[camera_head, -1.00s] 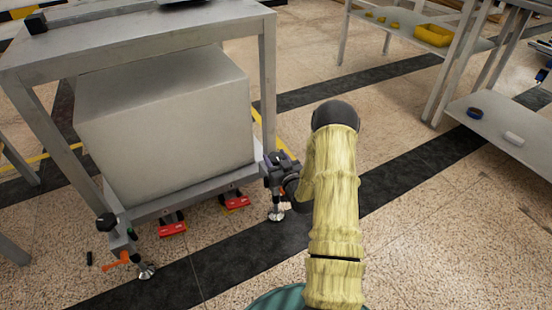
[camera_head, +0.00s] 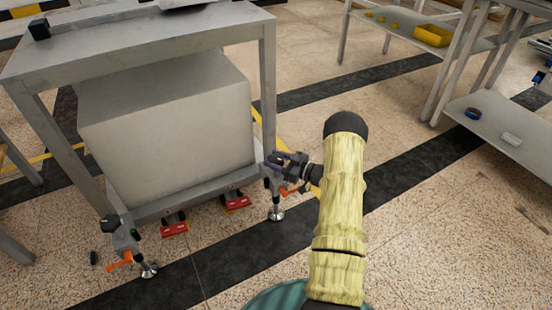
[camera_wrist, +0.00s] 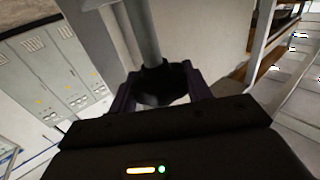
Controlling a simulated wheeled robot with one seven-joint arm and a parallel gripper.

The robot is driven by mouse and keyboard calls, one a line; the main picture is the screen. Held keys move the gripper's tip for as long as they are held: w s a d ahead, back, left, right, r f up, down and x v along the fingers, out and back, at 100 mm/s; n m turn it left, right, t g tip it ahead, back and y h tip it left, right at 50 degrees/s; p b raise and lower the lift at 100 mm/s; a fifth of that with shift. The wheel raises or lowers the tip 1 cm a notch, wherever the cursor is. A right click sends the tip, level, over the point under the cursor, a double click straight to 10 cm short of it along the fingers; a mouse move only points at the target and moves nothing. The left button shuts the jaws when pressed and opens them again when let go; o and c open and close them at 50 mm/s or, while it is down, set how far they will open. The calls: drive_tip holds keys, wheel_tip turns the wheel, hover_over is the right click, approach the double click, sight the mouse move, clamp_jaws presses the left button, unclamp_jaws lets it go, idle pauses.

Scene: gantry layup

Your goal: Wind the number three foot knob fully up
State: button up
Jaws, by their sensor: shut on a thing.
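In the wrist view the foot knob (camera_wrist: 162,84) is a black lobed knob on a grey upright post. My gripper (camera_wrist: 160,98) is shut on it, with one finger on each side. In the head view my gripper (camera_head: 280,160) is at the right front foot of the grey frame (camera_head: 200,199), and the knob there is mostly hidden by the fingers. Below it are an orange lever (camera_head: 289,190) and a round metal foot pad (camera_head: 277,215) at the floor. The number on the knob cannot be read.
A second foot with a black knob (camera_head: 109,223) and an orange lever (camera_head: 119,262) stands at the left front corner. Red pieces (camera_head: 236,202) sit under the frame, which carries a large grey block (camera_head: 170,130). A shelf (camera_head: 500,125) stands at right; the floor between is open.

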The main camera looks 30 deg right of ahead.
drive_tip(key=shift+f+n+g+y, duration=0.1)
drive_tip(key=shift+n+g+y, duration=1.3)
drive_tip(key=shift+g+y, duration=0.15)
drive_tip(key=o, duration=1)
drive_tip(key=shift+s+d, duration=0.1)
drive_tip(key=p+v, duration=0.5)
drive_tip(key=v, duration=1.2)
drive_tip(key=shift+d+p, duration=0.2)
drive_tip(key=shift+p, duration=0.15)
